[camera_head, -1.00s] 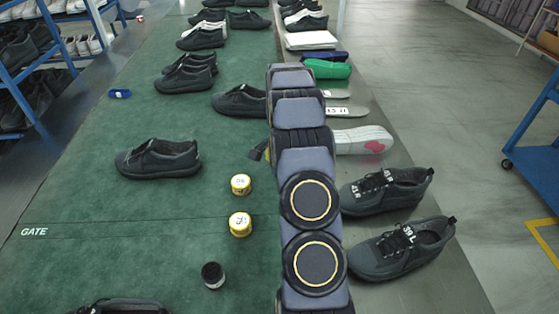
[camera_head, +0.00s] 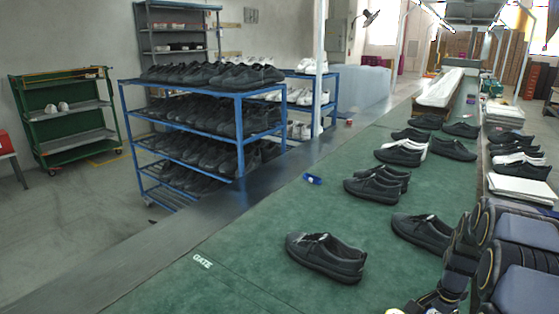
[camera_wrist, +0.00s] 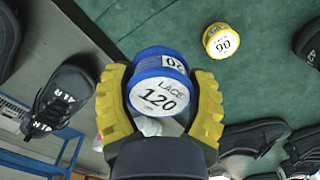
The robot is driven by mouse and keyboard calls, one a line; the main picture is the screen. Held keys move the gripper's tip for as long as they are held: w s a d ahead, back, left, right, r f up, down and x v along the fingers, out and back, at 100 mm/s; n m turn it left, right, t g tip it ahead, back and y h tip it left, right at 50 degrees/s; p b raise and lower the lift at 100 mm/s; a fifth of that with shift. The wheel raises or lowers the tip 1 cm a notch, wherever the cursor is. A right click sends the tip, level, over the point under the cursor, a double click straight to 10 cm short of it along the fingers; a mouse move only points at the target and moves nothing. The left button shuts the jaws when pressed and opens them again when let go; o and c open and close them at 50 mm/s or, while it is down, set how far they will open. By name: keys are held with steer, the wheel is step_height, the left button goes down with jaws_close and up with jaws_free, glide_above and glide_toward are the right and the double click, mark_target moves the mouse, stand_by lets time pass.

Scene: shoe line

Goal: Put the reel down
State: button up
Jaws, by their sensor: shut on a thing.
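The reel is blue with a white label reading "LACE 120" (camera_wrist: 158,95). In the wrist view it sits between the two yellow fingers of my gripper (camera_wrist: 160,82), which are shut on it from both sides. Green table surface (camera_wrist: 150,25) shows beyond the reel; I cannot tell its height above the table. In the head view my arm is at the lower right, and only yellow bits of the gripper show at the bottom edge; the reel is not visible there.
A yellow reel marked "90" (camera_wrist: 221,40) stands on the green surface in the wrist view. Several black shoes (camera_head: 325,258) stand along the green table (camera_head: 240,265). A small blue object (camera_head: 312,179) lies near its left edge. Blue shoe racks (camera_head: 239,140) stand beyond.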

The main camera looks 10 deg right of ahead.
steer(key=w+a+r+n, duration=0.2)
steer(key=a+r+n, duration=0.2)
steer(key=a, duration=0.5)
steer(key=w+a+r+n, duration=0.3)
steer(key=a+r+n, duration=0.2)
steer(key=a, duration=0.5)
steer(key=w+a+r+n, duration=0.2)
steer(key=a+r+n, duration=0.3)
steer(key=a, duration=0.5)
steer(key=n, duration=0.2)
steer(key=shift+w+n, duration=0.25)
steer(key=shift+n, duration=0.15)
steer(key=shift+a, duration=0.1)
steer(key=s+d+f+m, duration=0.3)
steer(key=d+f+m, duration=0.2)
steer(key=d, duration=0.5)
steer(key=s+d+f+m, duration=0.3)
steer(key=d+f+m, duration=0.2)
steer(key=d, duration=0.6)
steer(key=s+d+f+m, duration=0.4)
steer(key=d+m, duration=0.4)
steer(key=d, duration=0.3)
steer(key=shift+f+m, duration=0.4)
steer(key=shift+f, duration=0.45)
steer(key=shift+d, duration=0.1)
